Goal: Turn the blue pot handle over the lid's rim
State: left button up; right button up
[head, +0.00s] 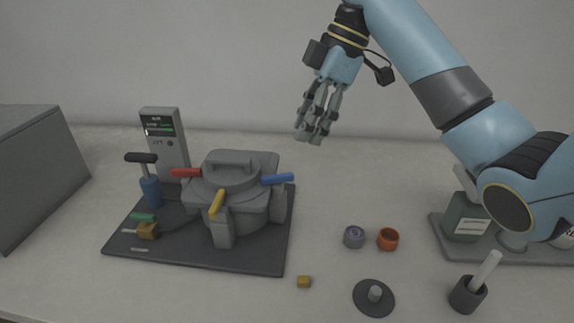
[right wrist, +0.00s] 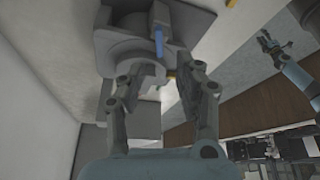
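The grey mounting press pot (head: 238,212) stands on a dark base plate, its round lid (head: 230,178) on top. The blue handle (head: 277,179) sits at the lid's right side and points outward to the right; it also shows in the right wrist view (right wrist: 159,42). A red handle (head: 186,172) points left and a yellow handle (head: 217,203) points to the front. My right gripper (head: 309,138) is open and empty, above and behind the blue handle, apart from it; its spread fingers show in the right wrist view (right wrist: 158,85). My left gripper (right wrist: 268,42) appears small there.
A display post (head: 165,140) and a blue pump with a black grip (head: 151,190) stand left of the pot. A grey box (head: 40,170) is at the far left. Small cups, a disc (head: 373,297) and a bottle tray (head: 440,235) are at right. The table behind the pot is clear.

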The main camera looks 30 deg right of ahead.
aim_at(285, 174)
jog(key=x, duration=0.9)
jog(key=shift+w+f, duration=0.1)
jog(key=shift+f, duration=0.2)
grip_shut()
